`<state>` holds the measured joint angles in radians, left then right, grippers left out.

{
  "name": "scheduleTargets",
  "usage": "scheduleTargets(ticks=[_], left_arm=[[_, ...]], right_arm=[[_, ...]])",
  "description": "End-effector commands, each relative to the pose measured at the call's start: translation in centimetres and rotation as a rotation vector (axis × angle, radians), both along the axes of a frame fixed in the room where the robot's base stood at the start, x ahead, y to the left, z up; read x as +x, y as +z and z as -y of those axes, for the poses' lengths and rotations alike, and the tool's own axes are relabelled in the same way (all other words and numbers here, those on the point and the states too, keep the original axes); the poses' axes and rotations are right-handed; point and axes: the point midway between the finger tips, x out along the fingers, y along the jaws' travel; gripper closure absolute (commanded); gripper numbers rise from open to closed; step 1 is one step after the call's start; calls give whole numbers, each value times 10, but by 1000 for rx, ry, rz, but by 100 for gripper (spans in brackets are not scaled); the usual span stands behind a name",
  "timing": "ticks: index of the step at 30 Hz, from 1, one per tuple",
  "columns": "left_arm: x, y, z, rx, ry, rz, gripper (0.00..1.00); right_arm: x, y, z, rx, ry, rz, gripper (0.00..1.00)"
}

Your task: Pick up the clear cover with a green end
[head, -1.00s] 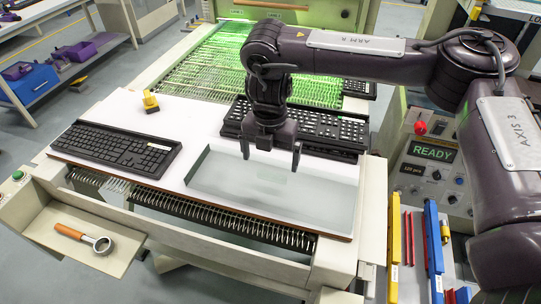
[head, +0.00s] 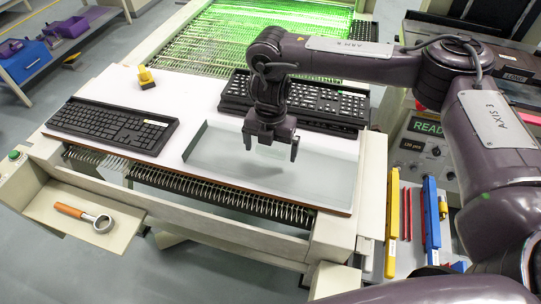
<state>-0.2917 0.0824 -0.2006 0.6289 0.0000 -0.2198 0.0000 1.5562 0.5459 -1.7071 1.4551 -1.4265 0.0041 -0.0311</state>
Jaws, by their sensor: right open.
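The clear cover (head: 225,170) lies on the right part of the white table (head: 178,100). It is a shallow see-through tray shape with a dark green left end (head: 194,141). My right gripper (head: 269,153) is open and points down over the upper middle of the cover, with nothing between its fingers. I cannot tell the exact gap between the fingertips and the cover. My left gripper is not in view.
A black keyboard (head: 112,126) lies left of the cover. More black keyboards (head: 318,102) lie behind it, close to my right gripper. A yellow stamp-like tool (head: 145,77) stands at the back left. A shelf with an orange-handled tool (head: 70,210) is at the front left.

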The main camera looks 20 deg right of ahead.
Motion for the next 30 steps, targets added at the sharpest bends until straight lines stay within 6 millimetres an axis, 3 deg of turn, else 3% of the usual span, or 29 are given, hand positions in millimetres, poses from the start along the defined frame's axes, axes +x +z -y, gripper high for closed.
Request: scheduleTargets(ticks=[2, 14, 23, 30], left_arm=[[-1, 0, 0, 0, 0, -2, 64], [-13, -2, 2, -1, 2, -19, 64], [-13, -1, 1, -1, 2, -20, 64], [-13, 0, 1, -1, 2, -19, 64]], right_arm=[[0, 0, 0, 0, 0, 0, 3], [0, 0, 0, 0, 0, 0, 55], [0, 3, 0, 0, 0, 1, 55], [1, 30, 0, 0, 1, 5, 55]])
